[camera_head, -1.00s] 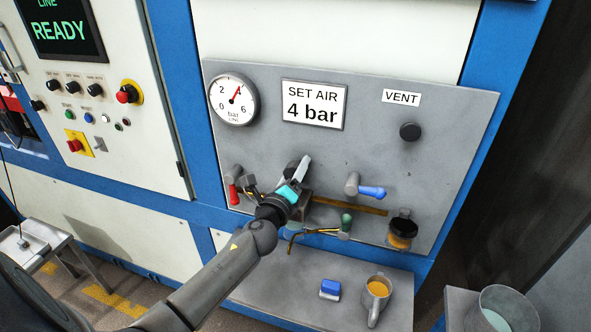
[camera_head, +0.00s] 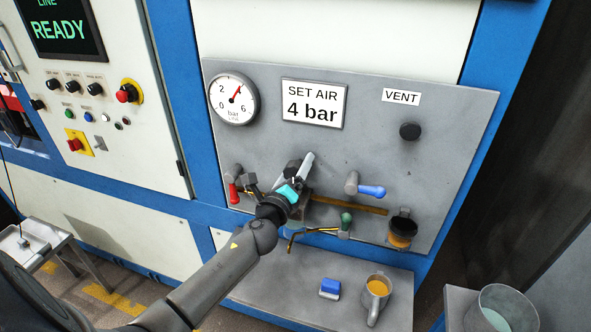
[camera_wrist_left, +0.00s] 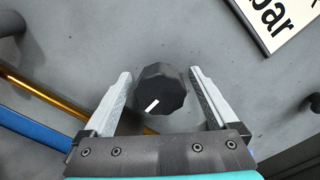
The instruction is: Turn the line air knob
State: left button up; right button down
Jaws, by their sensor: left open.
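The air knob (camera_wrist_left: 160,88) is a dark faceted knob with a white mark pointing to the lower left in the left wrist view. It sits on the grey panel between the fingers of my left gripper (camera_wrist_left: 160,74). The fingers are open, with a visible gap on each side of the knob. In the head view my left gripper (camera_head: 297,168) is at the panel below the sign (camera_head: 314,105) reading "SET AIR 4 bar", and largely hides the knob. The line gauge (camera_head: 234,99) has its red needle pointing to the upper right. My right gripper is not in view.
A red lever (camera_head: 234,193) is left of my gripper; a blue-handled valve (camera_head: 371,191) and brass pipe (camera_head: 350,206) are right. A black vent knob (camera_head: 410,131) is at upper right. A mug (camera_head: 376,299) and blue block (camera_head: 330,288) stand on the shelf below.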

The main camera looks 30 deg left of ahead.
pick_arm(q)
jog(key=b+v, duration=0.1)
jog(key=v, duration=1.4)
jog(key=shift+b, duration=0.3)
jog(key=shift+s+a, duration=0.1)
jog(key=shift+s, duration=0.05)
